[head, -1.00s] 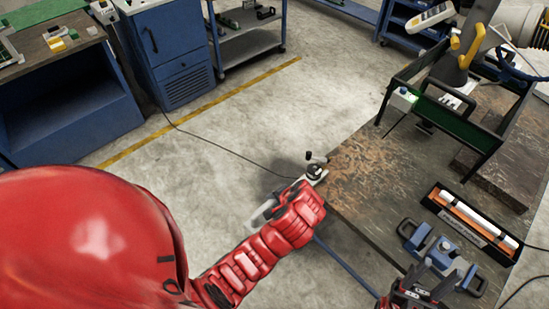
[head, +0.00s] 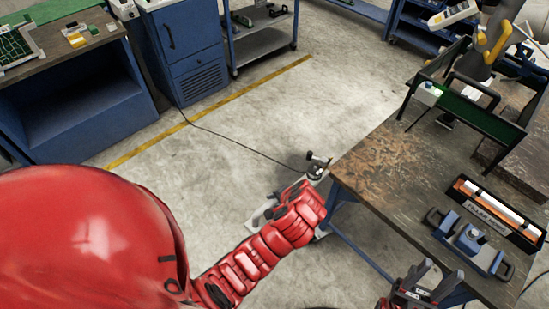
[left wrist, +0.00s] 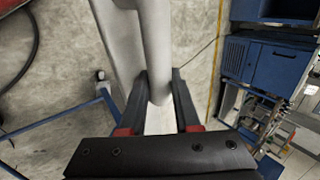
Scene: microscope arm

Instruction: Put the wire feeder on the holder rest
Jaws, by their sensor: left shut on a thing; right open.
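My left gripper (left wrist: 158,92) is shut on a light grey thing with a round handle, which I take for the wire feeder (left wrist: 158,45). In the head view the wire feeder (head: 317,171) shows beyond my red left wrist, with a dark fitting on its far end. It hangs over the floor beside the table's left corner, and my wrist hides the grip itself. My right gripper (head: 421,287) is at the bottom right of the head view, open, over the table's near edge. I cannot tell for sure which thing is the holder rest.
The wooden table (head: 385,175) has a bare left part. A blue two-handled device (head: 470,243), a black tray labelled filler rods (head: 492,222) and a green-sided rack (head: 478,118) stand on it. A blue workbench (head: 75,110) and a blue cabinet (head: 190,60) stand across open floor.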

